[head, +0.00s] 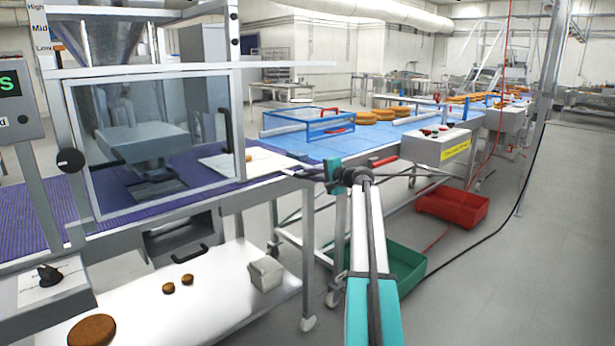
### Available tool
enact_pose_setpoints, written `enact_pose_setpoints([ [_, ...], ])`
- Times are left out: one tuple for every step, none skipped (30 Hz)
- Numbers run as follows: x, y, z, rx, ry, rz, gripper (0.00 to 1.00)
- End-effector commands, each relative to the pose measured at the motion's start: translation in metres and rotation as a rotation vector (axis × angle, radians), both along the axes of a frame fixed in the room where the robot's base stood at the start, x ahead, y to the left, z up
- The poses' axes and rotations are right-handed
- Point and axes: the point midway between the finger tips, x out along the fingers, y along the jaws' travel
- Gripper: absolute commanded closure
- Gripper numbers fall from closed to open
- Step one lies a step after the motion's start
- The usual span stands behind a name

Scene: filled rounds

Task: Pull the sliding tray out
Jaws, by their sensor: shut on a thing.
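The sliding tray (272,163) appears to be the flat white plate at the right side of the clear-doored machine, level with the purple belt. A small brown round (248,158) lies on it. My gripper (316,175) is at the plate's right end, beyond the machine's frame. It looks shut on the plate's right edge; the dark fingers are small and the exact contact is hard to see. Part of the plate's left end lies behind the door frame.
The clear door (160,140) with a black handle looks shut. Below it is a grey drawer (165,240) with a black handle. A white lower shelf (215,290) holds brown rounds and a grey box. A green crate (405,262) and red crate (455,207) stand on the floor.

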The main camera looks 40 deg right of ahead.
Motion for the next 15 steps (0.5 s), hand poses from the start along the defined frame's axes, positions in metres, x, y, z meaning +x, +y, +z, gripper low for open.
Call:
enact_pose_setpoints([
  [-0.0020, -0.0070, -0.0007, -0.003, 0.001, -0.011, 1.00],
  [-0.0018, -0.0070, -0.0006, -0.004, 0.001, -0.010, 1.00],
  [-0.0014, -0.0070, -0.0006, -0.004, 0.001, -0.010, 1.00],
  [-0.0012, -0.0070, -0.0005, -0.004, 0.000, -0.010, 1.00],
  [-0.0010, -0.0070, -0.0004, -0.004, 0.000, -0.010, 1.00],
  [-0.0008, -0.0070, -0.0003, -0.004, 0.000, -0.011, 1.00],
  [-0.0007, -0.0070, -0.0003, -0.005, 0.000, -0.011, 1.00],
  [-0.0005, -0.0071, -0.0002, -0.006, 0.000, -0.012, 1.00],
  [-0.0003, -0.0073, -0.0001, -0.006, -0.001, -0.012, 1.00],
  [-0.0003, -0.0073, 0.0000, -0.006, -0.001, -0.013, 1.00],
  [-0.0002, -0.0073, 0.0000, -0.006, -0.001, -0.013, 1.00],
  [0.0000, -0.0072, 0.0001, -0.006, -0.001, -0.012, 0.81],
  [0.0001, -0.0070, 0.0001, -0.006, -0.001, -0.012, 0.76],
  [0.0004, -0.0064, 0.0001, -0.005, -0.001, -0.011, 0.71],
  [0.0009, -0.0054, 0.0001, -0.005, -0.001, -0.009, 0.68],
])
